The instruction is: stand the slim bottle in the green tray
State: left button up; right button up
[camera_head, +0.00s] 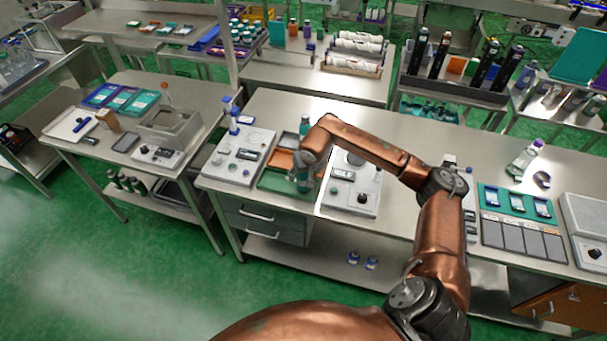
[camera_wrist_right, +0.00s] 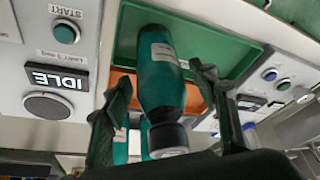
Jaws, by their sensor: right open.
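The slim bottle (camera_wrist_right: 163,85) is teal with a pale label and a black cap. In the right wrist view it sits between the spread fingers of my right gripper (camera_wrist_right: 160,78), with gaps on both sides. Its base is over the green tray (camera_wrist_right: 213,42) and it looks upright; I cannot tell for certain that it touches the tray floor. In the head view the green tray (camera_head: 272,181) lies at the bench's front edge, with my right gripper (camera_head: 305,178) over its right part. The gripper hides much of the bottle there. My left gripper is not in view.
An orange-brown tray (camera_head: 281,160) lies behind the green one, and a teal bottle (camera_head: 304,126) stands farther back. A white button panel (camera_head: 240,155) is left of the trays; another panel (camera_head: 352,196) is right.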

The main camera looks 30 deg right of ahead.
jog(key=v, duration=1.2)
jog(key=shift+r, duration=0.15)
